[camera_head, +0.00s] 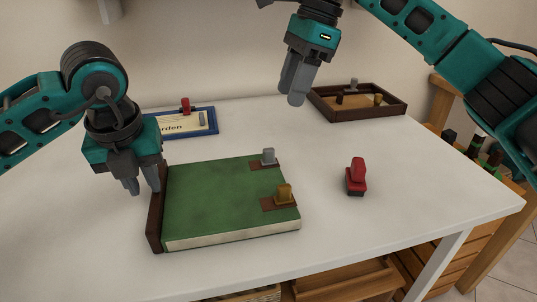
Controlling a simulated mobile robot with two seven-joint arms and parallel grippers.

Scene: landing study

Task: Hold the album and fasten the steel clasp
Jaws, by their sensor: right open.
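The green album (215,200) lies flat on the white table, its dark brown spine (156,225) to the left. The steel clasp (268,156) stands on a brown tab at its far right edge. A brass clasp (284,192) stands on a nearer tab. My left gripper (143,188) is beside the spine's far part, its fingers pointing down and apart with nothing visible between them; contact with the spine is unclear. My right gripper (294,88) is open and empty above the table, behind the album, its fingers pointing down.
A red stamp-like object (356,176) stands right of the album. A brown wooden tray (393,109) with small knobbed pieces sits at the back right. A blue-framed card (183,125) lies behind my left gripper. The table's right front is clear.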

